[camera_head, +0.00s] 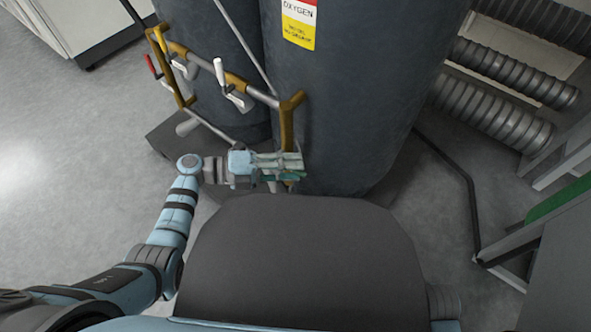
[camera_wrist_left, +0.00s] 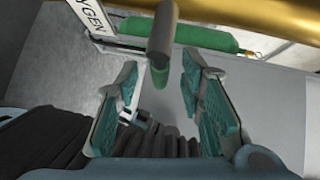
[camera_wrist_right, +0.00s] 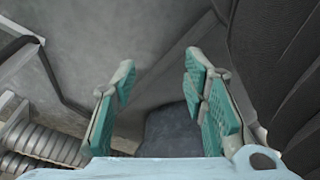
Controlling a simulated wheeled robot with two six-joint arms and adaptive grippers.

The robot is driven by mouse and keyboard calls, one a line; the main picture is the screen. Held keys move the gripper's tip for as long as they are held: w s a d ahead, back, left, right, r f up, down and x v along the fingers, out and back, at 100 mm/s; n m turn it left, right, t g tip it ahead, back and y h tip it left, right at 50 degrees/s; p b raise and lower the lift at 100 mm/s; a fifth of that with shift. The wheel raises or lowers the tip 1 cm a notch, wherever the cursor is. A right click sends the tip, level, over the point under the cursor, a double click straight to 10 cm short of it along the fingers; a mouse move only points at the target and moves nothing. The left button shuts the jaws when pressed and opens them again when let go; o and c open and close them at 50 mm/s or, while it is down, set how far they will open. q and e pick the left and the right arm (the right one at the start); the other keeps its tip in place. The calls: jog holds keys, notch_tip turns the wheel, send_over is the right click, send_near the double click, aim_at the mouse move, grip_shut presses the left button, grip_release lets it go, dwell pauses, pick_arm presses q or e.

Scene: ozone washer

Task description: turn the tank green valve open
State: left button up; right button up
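Two dark grey tanks (camera_head: 345,90) stand upright at the top middle of the head view, the front one with an oxygen label. My left gripper (camera_head: 292,165) is low in front of the tank, by the lower end of a yellow-brown pipe frame (camera_head: 287,125). In the left wrist view the gripper (camera_wrist_left: 160,65) is open, with a grey rod with a green end (camera_wrist_left: 160,75) between its fingertips. A green cylindrical part (camera_wrist_left: 205,38) lies behind it; I cannot tell which green part is the valve. My right gripper (camera_wrist_right: 160,75) is open and empty above the floor.
White levers (camera_head: 234,88) and a red-tipped lever (camera_head: 152,66) sit on the pipe frame. Ribbed ducts (camera_head: 495,90) lie at the upper right, and a metal frame with a green panel (camera_head: 560,200) stands at the right. The floor at the left is clear.

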pick_arm(q)
jog(key=shift+x, duration=0.75)
jog(key=shift+c, duration=0.4)
grip_shut()
jog(key=shift+r+h, duration=0.1)
jog(key=shift+h, duration=0.2)
jog(key=shift+a+r+n+h, duration=0.1)
jog(key=shift+r+n+h, duration=0.45)
jog(key=shift+n+h, duration=0.35)
jog(key=shift+w+a+r+n+t+h, duration=0.15)
jog(key=shift+r+n+t+h, duration=0.4)
jog(key=shift+n, duration=0.3)
jog(key=shift+w+a+r+n+t+h, duration=0.15)
jog(key=shift+a+r+n+t+h, duration=0.15)
jog(key=shift+n+h, duration=0.45)
jog(key=shift+d+r, duration=0.1)
